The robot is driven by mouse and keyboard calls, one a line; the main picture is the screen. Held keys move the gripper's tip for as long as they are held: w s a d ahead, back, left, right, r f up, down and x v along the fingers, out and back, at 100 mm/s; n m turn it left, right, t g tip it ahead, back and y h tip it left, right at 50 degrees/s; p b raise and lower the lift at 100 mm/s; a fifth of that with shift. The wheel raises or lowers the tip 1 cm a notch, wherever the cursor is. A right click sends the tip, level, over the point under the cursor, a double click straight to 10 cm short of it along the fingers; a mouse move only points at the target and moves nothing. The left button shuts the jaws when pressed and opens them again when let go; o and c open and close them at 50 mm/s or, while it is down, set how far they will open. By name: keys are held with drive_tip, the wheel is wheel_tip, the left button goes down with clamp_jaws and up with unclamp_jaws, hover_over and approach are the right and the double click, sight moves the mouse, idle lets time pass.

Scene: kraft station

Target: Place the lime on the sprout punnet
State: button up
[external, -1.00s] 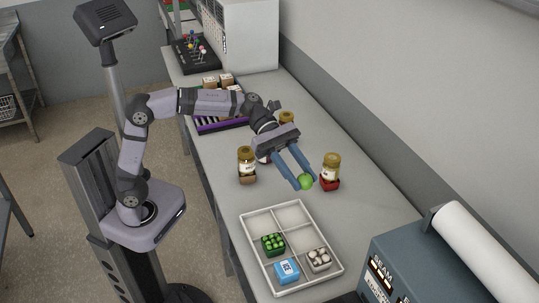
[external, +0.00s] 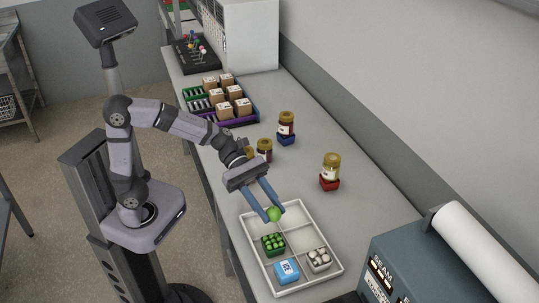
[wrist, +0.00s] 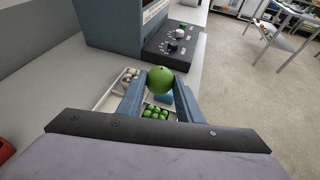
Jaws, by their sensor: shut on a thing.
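The green lime (external: 274,214) is held between the fingertips of my gripper (external: 270,212), above the upper-left part of the white divided tray (external: 334,262). The lime also shows in the wrist view (wrist: 160,80), between the two blue fingers. The sprout punnet (external: 273,244), a small green punnet of round green sprouts, sits in a left-side compartment of the tray, just below the lime in the external view. It also shows in the wrist view (wrist: 155,112), between the fingers and beneath the lime.
A blue box (external: 287,269) and a punnet of white round items (external: 319,259) share the tray. A jar on a red base (external: 330,172) stands to the right, another on a blue base (external: 286,128) farther back. A blue-grey machine (external: 415,262) stands at right.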

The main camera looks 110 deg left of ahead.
sight(269, 237)
drive_tip(key=shift+f+b, duration=0.55)
drive_tip(key=shift+f, duration=3.85)
drive_tip(key=shift+f, duration=0.2)
drive_tip(key=o, duration=1)
drive_tip(key=shift+r, duration=0.15)
drive_tip(key=shift+r, duration=0.2)
drive_tip(key=v, duration=1.2)
drive_tip(key=shift+f, duration=0.1)
